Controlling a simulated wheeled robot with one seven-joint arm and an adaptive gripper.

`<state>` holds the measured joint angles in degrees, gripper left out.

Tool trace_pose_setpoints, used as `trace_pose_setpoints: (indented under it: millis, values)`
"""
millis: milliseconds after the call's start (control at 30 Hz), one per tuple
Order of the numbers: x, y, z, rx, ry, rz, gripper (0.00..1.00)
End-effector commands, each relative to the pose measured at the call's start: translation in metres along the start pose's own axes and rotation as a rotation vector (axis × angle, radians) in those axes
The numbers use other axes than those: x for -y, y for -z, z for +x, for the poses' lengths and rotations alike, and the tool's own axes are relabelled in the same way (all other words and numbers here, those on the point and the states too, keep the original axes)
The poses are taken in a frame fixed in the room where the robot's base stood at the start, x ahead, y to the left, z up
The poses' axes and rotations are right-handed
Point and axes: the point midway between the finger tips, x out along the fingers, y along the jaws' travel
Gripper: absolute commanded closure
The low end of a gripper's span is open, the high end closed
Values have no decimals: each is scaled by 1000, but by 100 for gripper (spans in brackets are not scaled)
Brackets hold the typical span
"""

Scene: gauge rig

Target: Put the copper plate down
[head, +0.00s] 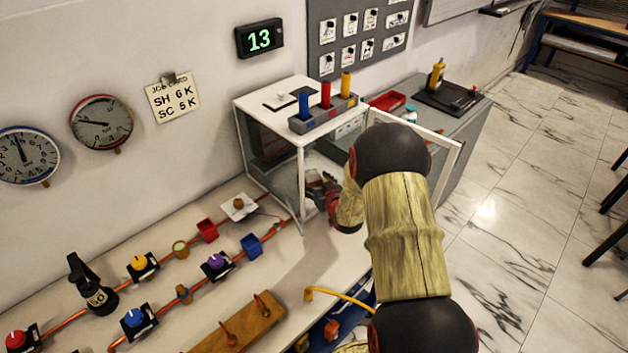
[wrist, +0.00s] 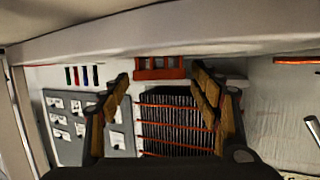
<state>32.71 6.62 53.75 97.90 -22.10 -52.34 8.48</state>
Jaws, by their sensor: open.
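My gripper (head: 322,192) is inside the white-framed, clear-sided cabinet (head: 302,165) at the end of the bench. In the wrist view my gripper (wrist: 161,80) has its two fingers wide apart. Between and beyond them is a dark finned block (wrist: 178,122) crossed by thin orange-red lines. A red bracket-like piece (wrist: 160,67) lies above that block in the picture. I cannot pick out the copper plate for certain in either view. My forearm and the cabinet frame hide part of the inside.
The cabinet door (head: 447,160) stands open beside my arm. A grey holder (head: 323,118) with blue, red and yellow cylinders sits on the cabinet top. Copper pipes with knobs, coloured cups and a wooden block (head: 238,328) occupy the bench. Floor at the right is mostly clear.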

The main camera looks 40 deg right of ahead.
Motion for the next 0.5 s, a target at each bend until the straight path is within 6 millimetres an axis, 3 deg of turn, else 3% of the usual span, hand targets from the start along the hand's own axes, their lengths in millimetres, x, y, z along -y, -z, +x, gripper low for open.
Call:
trace_pose_setpoints:
  millis: [500]
  values:
    - [0,2,-96,-1,-2,1,37]
